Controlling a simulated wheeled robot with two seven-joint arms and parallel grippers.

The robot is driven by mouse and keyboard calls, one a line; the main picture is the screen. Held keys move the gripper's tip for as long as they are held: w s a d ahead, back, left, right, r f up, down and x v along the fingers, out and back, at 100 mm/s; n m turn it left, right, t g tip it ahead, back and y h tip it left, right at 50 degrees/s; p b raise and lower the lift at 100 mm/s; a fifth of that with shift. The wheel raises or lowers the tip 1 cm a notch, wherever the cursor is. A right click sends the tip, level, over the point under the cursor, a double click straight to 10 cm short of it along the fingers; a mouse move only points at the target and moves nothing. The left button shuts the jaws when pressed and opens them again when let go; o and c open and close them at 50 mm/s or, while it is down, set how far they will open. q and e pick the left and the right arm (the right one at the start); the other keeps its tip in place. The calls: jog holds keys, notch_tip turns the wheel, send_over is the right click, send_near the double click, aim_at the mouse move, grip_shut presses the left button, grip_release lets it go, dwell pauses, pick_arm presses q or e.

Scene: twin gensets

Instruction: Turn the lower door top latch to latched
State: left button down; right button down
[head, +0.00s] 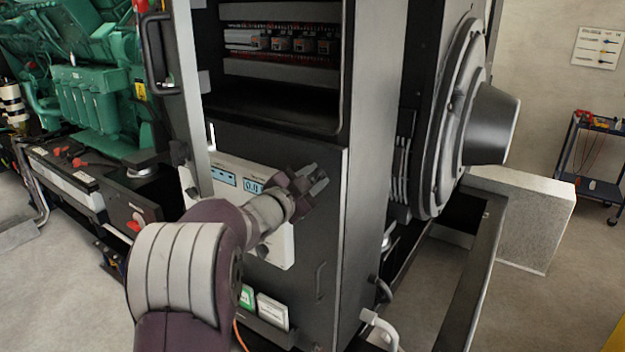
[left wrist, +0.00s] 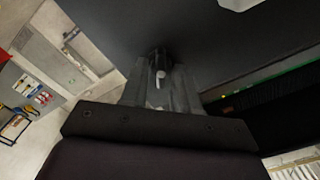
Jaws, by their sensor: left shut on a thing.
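The lower door (head: 318,235) is the dark panel below the open bay of the cabinet, and it looks closed. My left gripper (head: 317,180) is at the upper right part of this door, with its fingers against the door front. In the left wrist view the lower door top latch (left wrist: 160,77), a small dark knob with a pale lever, sits between the finger ends. My left gripper is shut on it. In the head view the fingers hide the latch, and I cannot tell its exact angle. My right gripper is not in view.
An open bay (head: 280,100) with wiring is above the door. A white meter panel (head: 278,245) is behind my left wrist. A door handle (head: 321,281) is lower down. A large round housing (head: 455,120) stands to the right, and a green engine (head: 90,90) to the left.

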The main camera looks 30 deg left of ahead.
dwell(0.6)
pick_arm(q)
jog(key=c, duration=0.9)
grip_release()
jog(key=s+a+b, duration=0.1)
jog(key=s+b, duration=0.1)
jog(key=s, duration=1)
jog(key=shift+s, duration=0.3)
jog(key=shift+c, duration=0.3)
